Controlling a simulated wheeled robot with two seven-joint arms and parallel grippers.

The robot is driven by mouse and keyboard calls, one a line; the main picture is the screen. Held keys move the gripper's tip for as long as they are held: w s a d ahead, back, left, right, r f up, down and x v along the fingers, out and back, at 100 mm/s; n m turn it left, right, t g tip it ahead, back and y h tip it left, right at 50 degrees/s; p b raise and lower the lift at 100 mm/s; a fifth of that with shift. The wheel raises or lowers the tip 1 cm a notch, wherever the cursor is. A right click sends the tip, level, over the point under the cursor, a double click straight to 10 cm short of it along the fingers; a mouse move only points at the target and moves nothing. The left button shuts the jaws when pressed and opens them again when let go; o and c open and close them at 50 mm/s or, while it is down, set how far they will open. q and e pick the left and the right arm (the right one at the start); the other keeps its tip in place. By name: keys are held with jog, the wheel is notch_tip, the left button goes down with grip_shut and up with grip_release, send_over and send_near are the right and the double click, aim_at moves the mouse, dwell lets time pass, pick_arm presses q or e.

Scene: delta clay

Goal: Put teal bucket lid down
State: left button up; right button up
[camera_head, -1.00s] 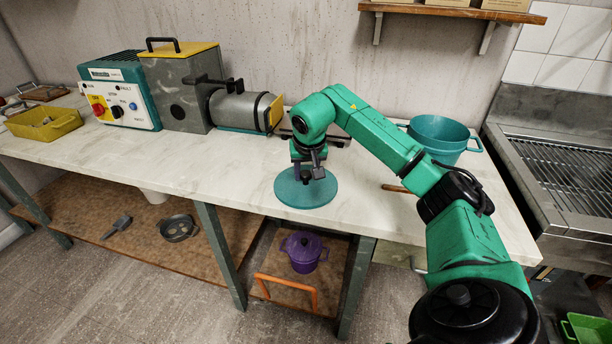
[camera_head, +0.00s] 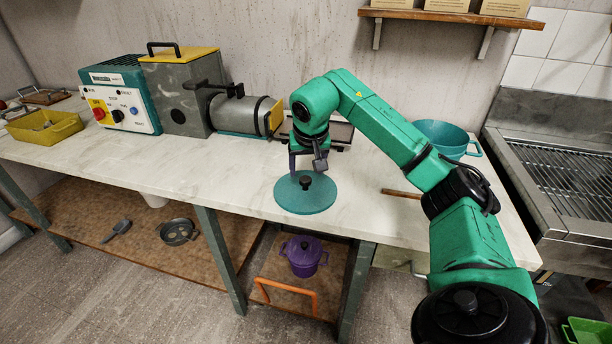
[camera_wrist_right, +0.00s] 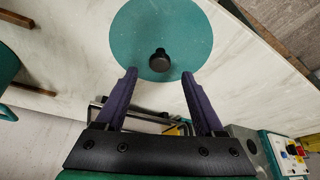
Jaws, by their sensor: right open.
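The teal bucket lid (camera_head: 300,198) is a flat round disc with a black knob (camera_head: 305,182). It lies on the pale worktop near the front edge in the head view. The lid (camera_wrist_right: 150,30) and its knob (camera_wrist_right: 159,60) also show in the right wrist view. My right gripper (camera_head: 306,168) is just above and behind the knob. In the right wrist view its two purple fingers (camera_wrist_right: 158,80) are open and empty, apart from the knob. The teal bucket (camera_head: 440,136) stands at the back right, partly behind my right arm. My left gripper does not show.
A grey machine with a yellow top (camera_head: 182,95) and a control box (camera_head: 120,95) stand at the back left, beside a yellow tray (camera_head: 45,128). A wooden stick (camera_head: 400,193) lies right of the lid. The worktop left of the lid is clear.

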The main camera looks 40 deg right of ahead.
jog(key=v, duration=0.7)
jog(key=shift+p, duration=0.35)
jog(key=shift+s, duration=0.1)
